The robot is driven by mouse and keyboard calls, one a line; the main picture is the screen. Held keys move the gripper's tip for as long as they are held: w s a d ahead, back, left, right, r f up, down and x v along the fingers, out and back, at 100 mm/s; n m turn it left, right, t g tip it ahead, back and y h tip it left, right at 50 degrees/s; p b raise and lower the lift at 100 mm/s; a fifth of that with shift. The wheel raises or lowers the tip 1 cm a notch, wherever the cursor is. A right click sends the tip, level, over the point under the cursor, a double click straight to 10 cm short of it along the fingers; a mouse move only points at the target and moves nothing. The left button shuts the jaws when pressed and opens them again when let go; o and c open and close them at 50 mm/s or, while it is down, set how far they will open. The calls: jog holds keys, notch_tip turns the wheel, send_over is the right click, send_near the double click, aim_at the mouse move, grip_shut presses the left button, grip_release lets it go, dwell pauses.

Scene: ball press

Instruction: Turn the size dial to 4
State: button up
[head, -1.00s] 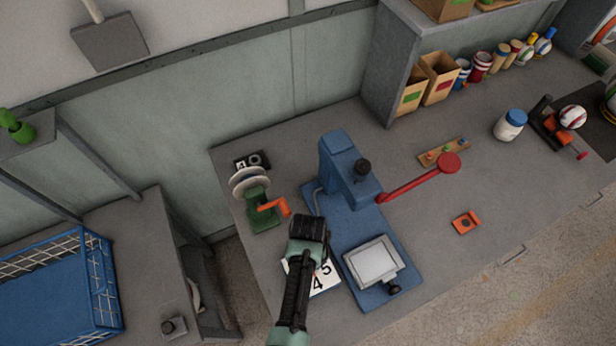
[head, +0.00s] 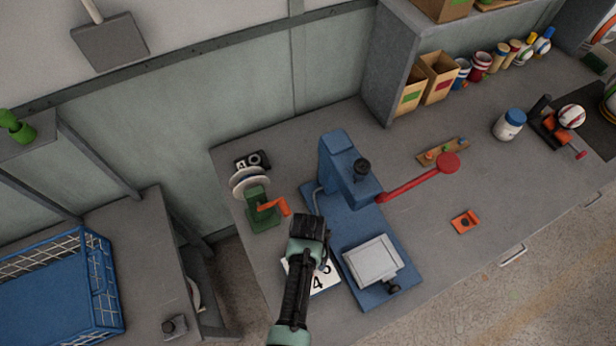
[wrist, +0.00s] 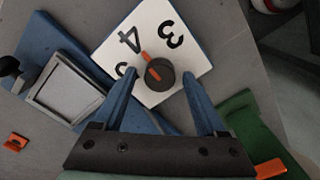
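The size dial is a white plate (wrist: 182,62) with the numbers 3, 4 and part of a 5 showing in the wrist view. Its round black knob (wrist: 160,78) carries an orange pointer, which points roughly toward the 4. My gripper (wrist: 158,76) is open, with one blue finger on each side of the knob. Gaps show between the fingers and the knob. In the head view, the plate (head: 318,284) lies on the bench left of the press, and my gripper (head: 325,265) hides the knob.
The blue press (head: 345,185) with its red lever (head: 420,178) stands right of the dial, its grey tray (head: 373,262) close beside it. A green device with an orange crank (head: 262,208) stands left. An orange piece (head: 465,222) lies on clear bench to the right.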

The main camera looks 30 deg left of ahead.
jog(key=shift+r, duration=0.1)
notch_tip(320, 180, up, 13)
dwell(0.7)
dwell(0.5)
jog(key=w+d+r+t+y+b, duration=0.1)
jog(key=w+r+t+b, duration=0.1)
jog(key=w+r+t, duration=0.7)
jog(key=w+d+r+t+y+b, duration=0.1)
jog(key=w+r+t, duration=0.2)
jog(key=w+r, duration=1.15)
jog(key=s+d+r+t, duration=0.1)
jog(key=s+r+t, duration=0.1)
jog(key=r, duration=0.5)
jog(key=s+d+r+m+t+b, duration=0.1)
jog(key=d+r+t, duration=0.15)
jog(key=r, duration=0.45)
jog(key=s+d+r+t, duration=0.1)
jog(key=s+r+t, duration=0.15)
jog(key=r, duration=0.55)
jog(key=s+d+r+t+h, duration=0.1)
jog(key=s+r+t, duration=0.3)
jog(key=r, duration=0.5)
jog(key=s+d+r+t+h+b, duration=0.1)
jog(key=s+d+r+t, duration=0.2)
jog(key=s+r, duration=0.6)
jog(key=shift+d+r+t, duration=0.3)
jog(key=shift+r+t, duration=0.1)
jog(key=shift+t, duration=0.3)
